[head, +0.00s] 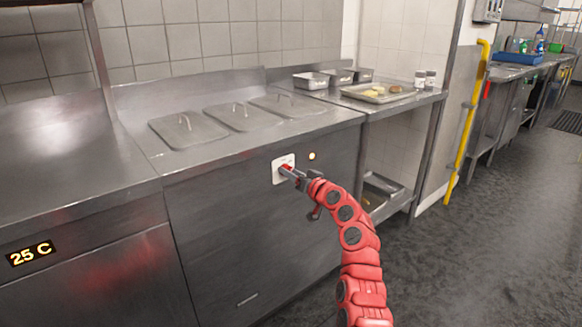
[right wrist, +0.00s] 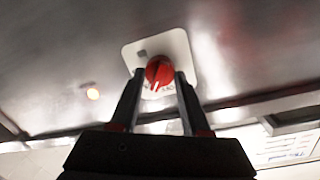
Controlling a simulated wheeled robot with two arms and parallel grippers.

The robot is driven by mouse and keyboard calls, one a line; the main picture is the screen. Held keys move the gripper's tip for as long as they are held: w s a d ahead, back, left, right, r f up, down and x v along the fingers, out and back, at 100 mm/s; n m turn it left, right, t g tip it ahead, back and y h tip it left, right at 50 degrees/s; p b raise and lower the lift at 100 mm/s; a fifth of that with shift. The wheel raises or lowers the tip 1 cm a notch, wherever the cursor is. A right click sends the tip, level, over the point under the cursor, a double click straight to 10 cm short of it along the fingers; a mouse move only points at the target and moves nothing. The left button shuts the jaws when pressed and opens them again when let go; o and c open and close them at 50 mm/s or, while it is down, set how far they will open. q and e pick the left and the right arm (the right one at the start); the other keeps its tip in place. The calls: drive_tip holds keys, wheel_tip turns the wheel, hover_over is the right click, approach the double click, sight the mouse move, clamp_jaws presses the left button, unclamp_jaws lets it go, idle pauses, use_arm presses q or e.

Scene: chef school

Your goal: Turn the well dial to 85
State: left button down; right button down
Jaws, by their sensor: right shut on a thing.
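The well dial (right wrist: 159,72) is a red knob on a white square plate (head: 277,176) on the front of the steel counter. My right gripper (head: 287,170) is at the dial, its fingers on either side of the knob, and is shut on it. In the right wrist view the two dark fingers (right wrist: 158,85) flank the red knob. Small dark marks show on the plate below the knob, too blurred to read. The display (head: 31,253) on the left panel reads 25 C. My left gripper is not in view.
A lit amber lamp (head: 312,156) sits beside the plate. Three lidded wells (head: 188,129) are set in the counter top. A tray of food (head: 378,92) and small steel pans (head: 311,81) stand on the counter to the right. The floor at right is clear.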

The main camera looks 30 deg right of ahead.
drive_tip(key=m+p, duration=0.3)
drive_tip(key=m, duration=0.4)
drive_tip(key=m+y+p, duration=0.1)
drive_tip(key=m+p, duration=0.3)
drive_tip(key=m, duration=0.3)
drive_tip(key=m+y+p, duration=0.1)
drive_tip(key=m+p, duration=0.3)
drive_tip(key=m, duration=0.2)
drive_tip(key=shift+d+f+m, duration=0.25)
drive_tip(key=shift+m, duration=0.15)
idle(0.4)
drive_tip(key=shift+c, duration=1.8)
unclamp_jaws()
drive_tip(key=s+d+p, duration=0.2)
drive_tip(key=s+p, duration=0.2)
drive_tip(key=s, duration=1.3)
drive_tip(key=shift+d+r, duration=0.25)
drive_tip(key=shift+r, duration=0.1)
